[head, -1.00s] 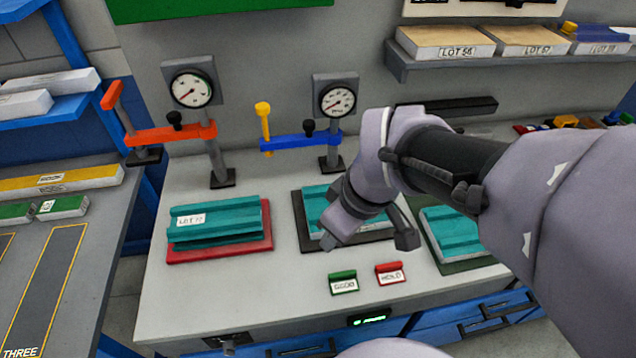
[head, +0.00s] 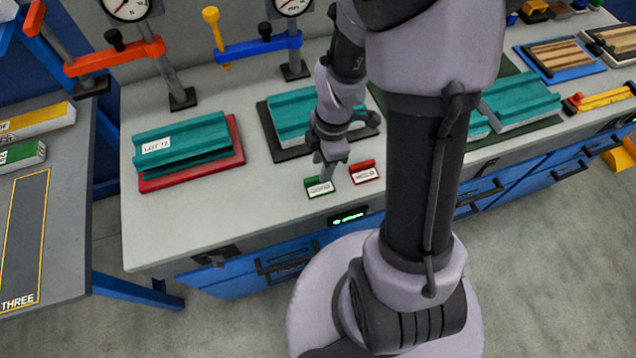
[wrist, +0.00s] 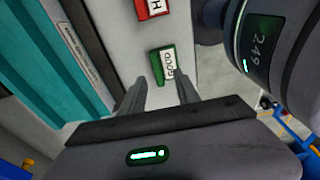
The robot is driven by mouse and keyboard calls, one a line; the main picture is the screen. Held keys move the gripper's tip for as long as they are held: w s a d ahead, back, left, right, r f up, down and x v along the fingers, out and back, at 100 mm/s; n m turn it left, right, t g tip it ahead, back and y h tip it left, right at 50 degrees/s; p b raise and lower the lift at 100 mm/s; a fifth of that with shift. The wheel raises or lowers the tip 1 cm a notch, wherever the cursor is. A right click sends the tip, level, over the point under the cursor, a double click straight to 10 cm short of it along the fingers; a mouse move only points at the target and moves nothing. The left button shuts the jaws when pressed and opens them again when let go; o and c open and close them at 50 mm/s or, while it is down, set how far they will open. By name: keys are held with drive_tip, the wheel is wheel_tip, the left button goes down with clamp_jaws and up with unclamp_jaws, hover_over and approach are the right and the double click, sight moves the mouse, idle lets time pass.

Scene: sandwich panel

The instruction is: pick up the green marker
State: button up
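The green marker (head: 319,187) is a small tent-like block with a white label reading GOOD. It stands near the front edge of the grey bench top. In the wrist view the green marker (wrist: 157,64) lies just beyond and between my fingertips. My gripper (head: 328,172) points down at it, close to its upper right side in the head view. In the wrist view my gripper (wrist: 162,80) has its two fingers apart with nothing held between them. Whether a finger touches the marker cannot be told.
A red marker (head: 364,172) stands close to the right of the green one. A teal panel (head: 290,116) on a dark mat lies behind, and another teal panel (head: 182,144) on a red mat lies left. The bench top left of the green marker is clear.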

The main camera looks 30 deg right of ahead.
sight(318, 177)
drive_tip(key=f, duration=0.1)
drive_tip(key=f+b, duration=0.1)
drive_tip(key=f, duration=0.1)
drive_tip(key=f+b, duration=0.1)
drive_tip(key=f, duration=0.1)
drive_tip(key=shift+w+a+f, duration=0.2)
drive_tip(key=shift+w+a, duration=0.1)
drive_tip(key=shift+a, duration=0.05)
drive_tip(key=shift+r, duration=0.15)
clamp_jaws()
drive_tip(key=shift+r, duration=0.1)
